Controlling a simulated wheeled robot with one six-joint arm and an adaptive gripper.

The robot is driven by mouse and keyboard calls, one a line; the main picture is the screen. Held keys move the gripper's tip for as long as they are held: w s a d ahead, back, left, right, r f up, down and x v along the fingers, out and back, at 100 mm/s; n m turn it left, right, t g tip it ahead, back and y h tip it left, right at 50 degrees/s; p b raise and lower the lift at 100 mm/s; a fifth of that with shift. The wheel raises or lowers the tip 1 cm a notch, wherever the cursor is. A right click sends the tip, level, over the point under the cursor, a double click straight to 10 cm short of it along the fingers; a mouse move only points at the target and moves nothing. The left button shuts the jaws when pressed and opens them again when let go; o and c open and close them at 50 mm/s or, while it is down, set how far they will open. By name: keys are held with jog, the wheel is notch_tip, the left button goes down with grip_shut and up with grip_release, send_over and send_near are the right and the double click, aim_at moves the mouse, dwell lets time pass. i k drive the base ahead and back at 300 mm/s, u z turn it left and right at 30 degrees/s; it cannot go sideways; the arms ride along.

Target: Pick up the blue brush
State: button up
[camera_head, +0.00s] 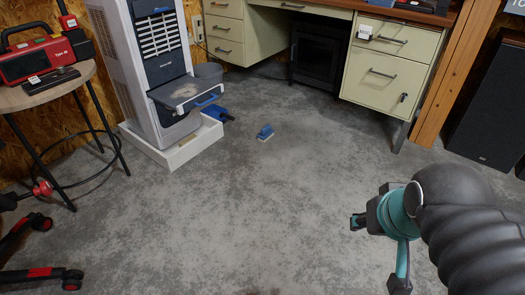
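The blue brush (265,132) lies on the grey concrete floor (245,205), near the middle of the view. It has a blue top and a pale lower edge. My gripper (358,221) is at the lower right, in front of and to the right of the brush and well apart from it. Its small dark end points left; I cannot make out the gap between its fingers. Nothing hides the brush.
A white air cooler (118,72) stands on a low white base (170,155) to the left, with a blue item (220,115) beside it. A round stool (45,90) is farther left. A desk (390,75) stands behind. The floor in front is clear.

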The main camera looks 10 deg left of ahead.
aim_at(267, 132)
jog(key=u, duration=1.25)
jog(key=i, duration=2.3)
jog(key=z, duration=1.35)
jog(key=i, duration=0.4)
jog(key=z, duration=0.35)
